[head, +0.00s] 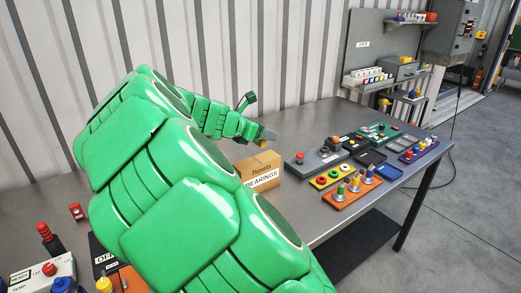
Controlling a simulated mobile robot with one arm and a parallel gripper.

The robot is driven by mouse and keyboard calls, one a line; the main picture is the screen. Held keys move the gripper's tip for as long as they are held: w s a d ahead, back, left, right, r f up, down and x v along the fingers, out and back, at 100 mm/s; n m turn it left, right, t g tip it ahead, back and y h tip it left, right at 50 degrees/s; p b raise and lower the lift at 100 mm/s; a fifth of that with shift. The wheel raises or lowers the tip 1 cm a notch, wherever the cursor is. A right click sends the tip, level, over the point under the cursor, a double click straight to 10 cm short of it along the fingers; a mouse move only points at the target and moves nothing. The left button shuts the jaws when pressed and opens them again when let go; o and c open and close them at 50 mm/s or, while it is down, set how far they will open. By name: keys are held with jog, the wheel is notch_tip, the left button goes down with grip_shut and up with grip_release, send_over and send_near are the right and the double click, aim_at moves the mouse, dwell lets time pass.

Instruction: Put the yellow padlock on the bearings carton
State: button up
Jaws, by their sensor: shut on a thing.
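The bearings carton (265,183) is a small brown cardboard box with a "BEARINGS" label, standing on the steel bench just right of my arm. Its left part is hidden behind my green arm. My gripper (268,137) is above and behind the carton's top. It is shut on the yellow padlock (262,143), which shows only as a small yellow patch below the jaws. The padlock appears above the carton's top in the picture. I cannot tell whether they touch.
Switches and a control box (45,275) are at lower left. A corrugated wall stands behind the bench.

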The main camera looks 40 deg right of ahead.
jog(key=w+d+f, duration=0.1)
jog(key=w+f, duration=0.1)
jog(key=w+d+f, duration=0.2)
jog(key=w+f, duration=0.1)
jog(key=shift+w+f, duration=0.35)
jog(key=shift+w+d+f, duration=0.2)
jog(key=shift+w+f, duration=0.15)
jog(key=shift+f, duration=0.15)
jog(key=shift+w+d+f, duration=0.15)
jog(key=shift+w+f, duration=0.2)
jog(key=shift+f, duration=1.5)
jog(key=shift+f, duration=0.1)
jog(key=o, duration=1.1)
jog(key=v, duration=1.2)
